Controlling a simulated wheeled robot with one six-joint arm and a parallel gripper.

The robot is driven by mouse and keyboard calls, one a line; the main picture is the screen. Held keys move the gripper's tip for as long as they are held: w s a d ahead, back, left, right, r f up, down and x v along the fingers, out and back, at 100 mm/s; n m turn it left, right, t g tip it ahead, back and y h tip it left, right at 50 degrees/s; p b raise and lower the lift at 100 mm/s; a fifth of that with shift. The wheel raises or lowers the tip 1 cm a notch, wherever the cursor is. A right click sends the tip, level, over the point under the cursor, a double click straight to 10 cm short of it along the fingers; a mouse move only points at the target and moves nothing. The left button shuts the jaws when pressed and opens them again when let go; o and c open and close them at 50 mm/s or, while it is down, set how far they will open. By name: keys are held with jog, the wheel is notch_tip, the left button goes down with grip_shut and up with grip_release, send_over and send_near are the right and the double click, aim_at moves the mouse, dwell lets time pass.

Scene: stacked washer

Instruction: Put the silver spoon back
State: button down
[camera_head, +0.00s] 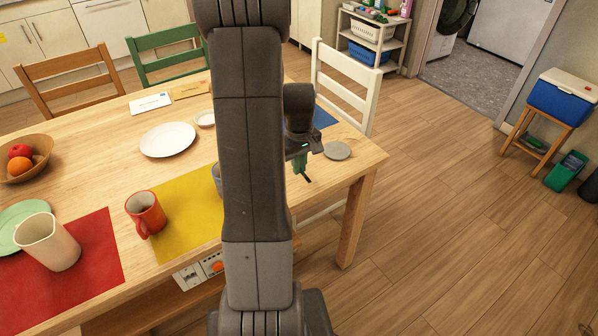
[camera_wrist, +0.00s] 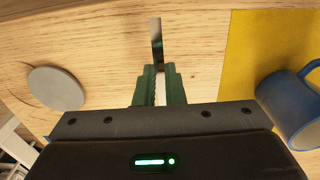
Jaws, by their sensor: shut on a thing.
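My gripper (camera_head: 301,166) is over the right end of the wooden table, with its fingers pointing down. In the wrist view its green fingers (camera_wrist: 156,84) are closed on a thin, shiny strip, the silver spoon (camera_wrist: 156,35), which sticks out past the fingertips above the bare wood. The rest of the spoon is hidden between the fingers. In the head view only a small dark tip shows below the fingers.
A grey round coaster (camera_head: 337,150) lies near the table's right edge. A blue mug (camera_wrist: 292,104) stands on the yellow mat (camera_head: 187,215), largely behind my arm in the head view.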

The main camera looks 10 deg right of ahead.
jog(key=shift+f, duration=1.4)
jog(key=shift+f, duration=0.2)
jog(key=c, duration=1.5)
grip_release()
jog(key=shift+r, duration=0.1)
notch_tip(320, 180, up, 12)
jog(key=shift+r+p, duration=0.1)
jog(key=shift+p, duration=0.3)
